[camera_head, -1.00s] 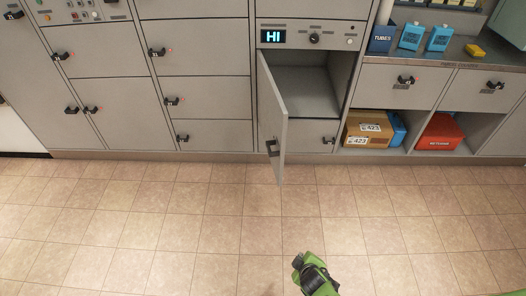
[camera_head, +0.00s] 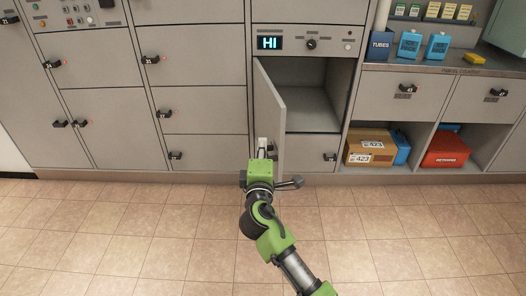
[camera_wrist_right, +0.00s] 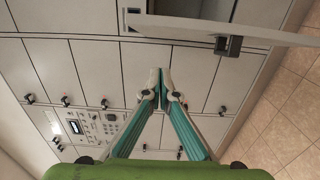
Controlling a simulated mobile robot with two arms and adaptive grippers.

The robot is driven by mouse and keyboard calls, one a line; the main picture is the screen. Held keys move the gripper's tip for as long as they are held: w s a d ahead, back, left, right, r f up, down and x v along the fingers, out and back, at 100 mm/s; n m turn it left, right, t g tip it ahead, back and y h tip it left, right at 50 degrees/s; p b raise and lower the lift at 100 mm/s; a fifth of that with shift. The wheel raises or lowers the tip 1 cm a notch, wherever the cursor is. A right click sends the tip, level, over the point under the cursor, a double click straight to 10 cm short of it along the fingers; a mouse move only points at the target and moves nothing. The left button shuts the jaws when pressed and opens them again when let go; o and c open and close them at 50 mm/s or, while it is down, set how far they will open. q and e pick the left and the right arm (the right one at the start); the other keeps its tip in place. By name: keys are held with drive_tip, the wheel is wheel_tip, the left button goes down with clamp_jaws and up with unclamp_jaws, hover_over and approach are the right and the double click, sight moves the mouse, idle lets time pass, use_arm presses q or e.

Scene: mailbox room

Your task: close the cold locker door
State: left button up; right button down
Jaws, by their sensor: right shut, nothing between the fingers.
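The cold locker under the lit "HI" display (camera_head: 270,43) stands open, with its grey compartment (camera_head: 312,92) bare where it shows. Its door (camera_head: 268,102) is hinged on the left and swung out towards me. In the right wrist view the door (camera_wrist_right: 270,32) crosses the top right, with its dark handle (camera_wrist_right: 229,45). My right gripper (camera_head: 262,144) is at the door's lower outer side, left of its free edge. In the wrist view its fingertips (camera_wrist_right: 159,88) meet with nothing between them, apart from the handle. I cannot tell whether it touches the door. My left gripper is not in view.
Closed lockers with dark handles (camera_head: 163,113) fill the left. A counter (camera_head: 440,68) with blue containers stands at the right; a cardboard box (camera_head: 372,147) and red container (camera_head: 446,150) sit in the shelves below. The tiled floor (camera_head: 120,235) is clear.

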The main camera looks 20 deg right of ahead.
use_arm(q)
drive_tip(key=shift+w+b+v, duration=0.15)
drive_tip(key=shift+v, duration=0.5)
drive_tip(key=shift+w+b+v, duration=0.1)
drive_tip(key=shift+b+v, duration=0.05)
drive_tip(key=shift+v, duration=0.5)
use_arm(e)
drive_tip(key=w+d, duration=0.6)
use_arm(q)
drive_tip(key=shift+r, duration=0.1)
use_arm(e)
drive_tip(key=shift+w, duration=0.1)
